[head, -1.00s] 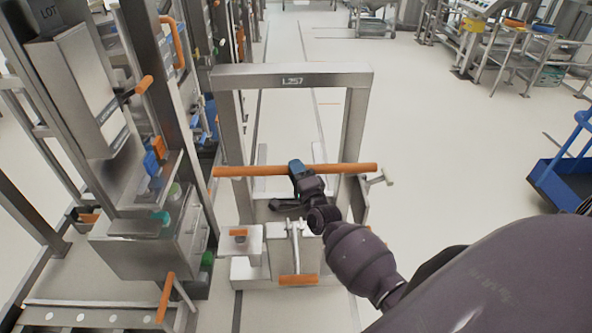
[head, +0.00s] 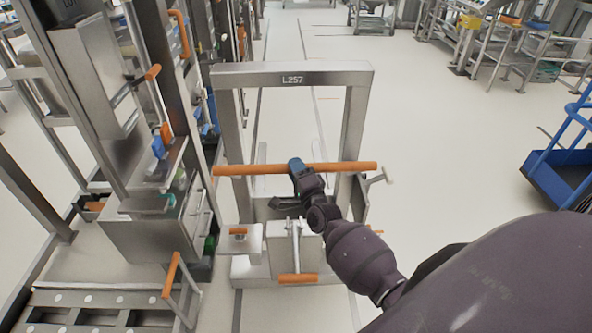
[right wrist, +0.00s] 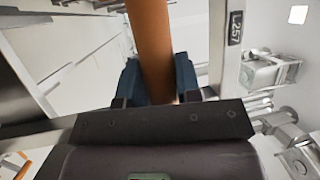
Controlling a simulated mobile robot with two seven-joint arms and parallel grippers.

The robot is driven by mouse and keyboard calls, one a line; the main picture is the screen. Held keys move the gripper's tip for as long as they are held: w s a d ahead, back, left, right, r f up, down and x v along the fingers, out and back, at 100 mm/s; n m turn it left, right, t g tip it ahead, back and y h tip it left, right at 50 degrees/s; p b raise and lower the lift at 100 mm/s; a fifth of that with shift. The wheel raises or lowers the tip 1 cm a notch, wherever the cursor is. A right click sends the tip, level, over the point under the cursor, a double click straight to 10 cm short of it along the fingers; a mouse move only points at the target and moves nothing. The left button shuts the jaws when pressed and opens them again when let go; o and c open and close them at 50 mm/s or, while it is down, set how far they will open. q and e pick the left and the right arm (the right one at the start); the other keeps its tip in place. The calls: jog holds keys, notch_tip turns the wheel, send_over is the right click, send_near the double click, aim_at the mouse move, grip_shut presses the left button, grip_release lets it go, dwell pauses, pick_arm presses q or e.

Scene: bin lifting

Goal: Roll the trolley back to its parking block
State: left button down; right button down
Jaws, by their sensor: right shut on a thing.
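The trolley shows in the head view as an upright grey metal frame (head: 292,78) marked L257, with an orange crossbar handle (head: 345,168). Below it are a pale base and a lever with a short orange grip (head: 298,279). My right gripper (head: 298,168) is shut around the middle of the crossbar. In the right wrist view the two dark fingers (right wrist: 158,88) sit on either side of the orange bar (right wrist: 150,35). I cannot make out a parking block for certain. My left gripper is not in view.
A tall metal rack (head: 150,235) with orange handles stands close to the trolley's left. A blue cart (head: 562,165) is at the right edge, and workbenches (head: 495,45) stand at the back right. The floor (head: 450,130) right of and beyond the trolley is clear.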

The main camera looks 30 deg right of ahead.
jog(key=c, duration=0.8)
grip_release()
jog(key=b+v, duration=0.1)
jog(key=v, duration=1)
